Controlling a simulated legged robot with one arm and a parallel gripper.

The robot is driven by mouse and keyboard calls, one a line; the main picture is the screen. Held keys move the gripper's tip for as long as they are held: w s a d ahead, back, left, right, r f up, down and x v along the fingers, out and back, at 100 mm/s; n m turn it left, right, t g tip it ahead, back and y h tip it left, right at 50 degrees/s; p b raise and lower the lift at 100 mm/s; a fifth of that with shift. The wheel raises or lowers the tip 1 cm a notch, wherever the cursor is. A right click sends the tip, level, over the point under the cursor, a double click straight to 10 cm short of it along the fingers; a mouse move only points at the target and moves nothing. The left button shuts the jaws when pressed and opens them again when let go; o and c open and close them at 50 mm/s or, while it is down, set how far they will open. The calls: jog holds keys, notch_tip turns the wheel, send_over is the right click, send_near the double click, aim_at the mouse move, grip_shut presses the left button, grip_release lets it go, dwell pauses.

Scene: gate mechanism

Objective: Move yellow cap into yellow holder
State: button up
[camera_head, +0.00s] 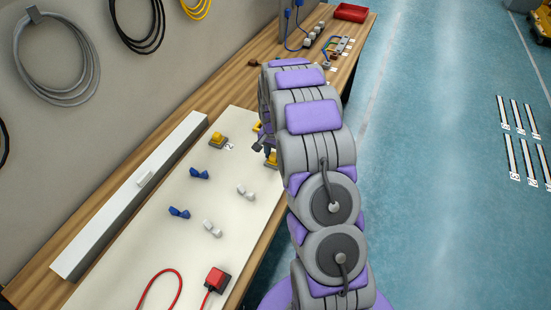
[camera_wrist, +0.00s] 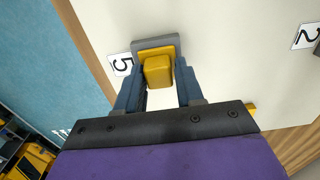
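In the wrist view, a yellow cap (camera_wrist: 157,72) shows between the fingers of my gripper (camera_wrist: 160,72). It is at a yellow holder (camera_wrist: 144,52) with a grey base (camera_wrist: 150,43), beside the label 5. The fingers stand apart on either side of the cap, with narrow gaps visible; exact contact is hard to tell. In the head view, my gripper (camera_head: 264,143) is partly hidden behind my arm, close to a yellow piece (camera_head: 271,159). Another yellow piece on a grey base (camera_head: 217,139) stands near the label 2.
Blue pieces (camera_head: 199,174) and white pieces (camera_head: 246,192) sit on the white board (camera_head: 160,245). A long white box (camera_head: 135,195) lies along the board's left side.

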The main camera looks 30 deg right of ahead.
aim_at(273, 154)
grip_shut()
jog(key=shift+a, duration=0.1)
jog(key=shift+r, duration=0.55)
dwell(0.4)
jog(key=shift+r+p, duration=1.05)
jog(key=shift+r, duration=1.3)
